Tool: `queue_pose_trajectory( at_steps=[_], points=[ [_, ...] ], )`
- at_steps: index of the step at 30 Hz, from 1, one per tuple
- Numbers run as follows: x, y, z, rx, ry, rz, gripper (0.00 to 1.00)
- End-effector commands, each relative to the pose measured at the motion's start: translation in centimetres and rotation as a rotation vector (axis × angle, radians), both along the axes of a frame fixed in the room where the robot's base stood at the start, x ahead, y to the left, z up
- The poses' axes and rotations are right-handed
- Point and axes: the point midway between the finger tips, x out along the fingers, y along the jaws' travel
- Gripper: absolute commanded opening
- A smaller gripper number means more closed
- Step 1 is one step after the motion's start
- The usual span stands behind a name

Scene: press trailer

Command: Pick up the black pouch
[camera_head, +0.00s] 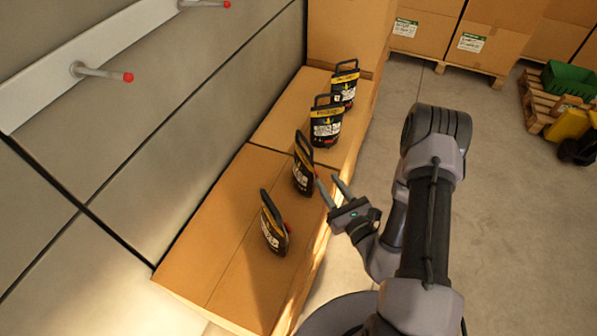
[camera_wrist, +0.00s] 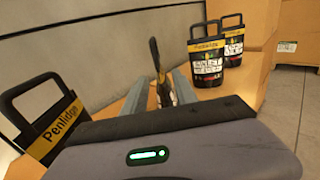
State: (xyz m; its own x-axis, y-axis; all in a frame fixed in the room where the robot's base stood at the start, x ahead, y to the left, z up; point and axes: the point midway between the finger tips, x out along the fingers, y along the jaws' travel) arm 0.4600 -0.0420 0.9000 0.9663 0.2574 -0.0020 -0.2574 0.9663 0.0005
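Several black pouches with yellow labels and loop handles stand in a row on cardboard boxes. In the head view they run from the nearest pouch (camera_head: 273,224), through the second pouch (camera_head: 302,170) and third pouch (camera_head: 326,124), to the farthest pouch (camera_head: 345,86). My gripper (camera_head: 329,181) is open beside the second pouch, its fingers pointing at that pouch's lower part. In the wrist view this pouch (camera_wrist: 157,66) is edge-on, ahead between the open fingers, its lower part partly hidden. The nearest pouch (camera_wrist: 52,125) is at left; two others (camera_wrist: 207,62) stand at right.
The cardboard boxes (camera_head: 215,240) lie along a grey panel wall (camera_head: 130,130). Red-tipped pegs (camera_head: 103,73) stick out of it above. More boxes on pallets (camera_head: 455,67) and a green crate (camera_head: 568,80) stand behind.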

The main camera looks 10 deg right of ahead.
Motion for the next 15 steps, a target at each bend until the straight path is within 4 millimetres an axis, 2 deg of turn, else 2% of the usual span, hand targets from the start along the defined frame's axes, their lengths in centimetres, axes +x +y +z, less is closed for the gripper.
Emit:
queue_pose_trajectory(
  at_steps=[3, 9, 15],
  points=[
    [2.9, 1.0, 0.1, -0.003, -0.006, 0.008, 0.34],
    [7.0, 2.2, 0.1, 0.000, -0.005, 0.008, 0.34],
    [9.1, 2.8, -0.1, 0.001, -0.004, 0.008, 0.34]
  ],
)
